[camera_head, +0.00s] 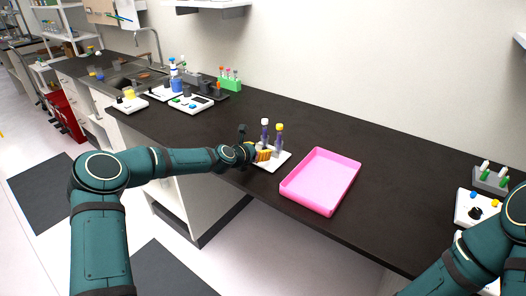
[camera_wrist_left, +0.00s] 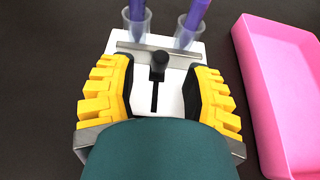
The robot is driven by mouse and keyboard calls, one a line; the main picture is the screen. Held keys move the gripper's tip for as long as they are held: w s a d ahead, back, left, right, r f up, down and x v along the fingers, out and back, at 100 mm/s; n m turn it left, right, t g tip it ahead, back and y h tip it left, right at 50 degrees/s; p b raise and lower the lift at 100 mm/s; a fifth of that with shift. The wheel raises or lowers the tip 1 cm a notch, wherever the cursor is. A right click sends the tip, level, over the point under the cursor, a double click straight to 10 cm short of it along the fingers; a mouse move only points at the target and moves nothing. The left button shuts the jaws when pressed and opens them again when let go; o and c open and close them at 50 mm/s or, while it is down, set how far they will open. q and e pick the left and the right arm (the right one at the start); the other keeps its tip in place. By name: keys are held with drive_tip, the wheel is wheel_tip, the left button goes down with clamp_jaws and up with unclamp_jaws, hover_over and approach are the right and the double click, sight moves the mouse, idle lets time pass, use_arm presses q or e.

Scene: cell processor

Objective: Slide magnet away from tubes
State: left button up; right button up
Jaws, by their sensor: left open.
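A white stand (camera_wrist_left: 172,100) on the bench carries a grey metal bar, the magnet (camera_wrist_left: 128,50), with a black knob (camera_wrist_left: 158,62) over a dark slot. Two clear tubes with purple parts stand at its far side, a left tube (camera_wrist_left: 135,22) and a right tube (camera_wrist_left: 189,27). The magnet bar lies close beside the tubes; I cannot tell if it touches them. In the head view the tubes (camera_head: 264,134) rise behind my left gripper (camera_head: 263,155). My left gripper is open, with its yellow-backed fingers (camera_wrist_left: 160,88) on either side of the knob. My right gripper is out of view.
A pink tray (camera_head: 322,181) lies right of the stand. White devices (camera_head: 190,103) and a green tube rack (camera_head: 230,80) stand further back left. A grey rack (camera_head: 490,179) stands at the far right. The dark bench (camera_head: 400,165) is clear beyond the tray.

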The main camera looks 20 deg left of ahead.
use_arm(q)
drive_tip(key=shift+x, duration=1.5)
drive_tip(key=shift+s, duration=0.1)
clamp_jaws()
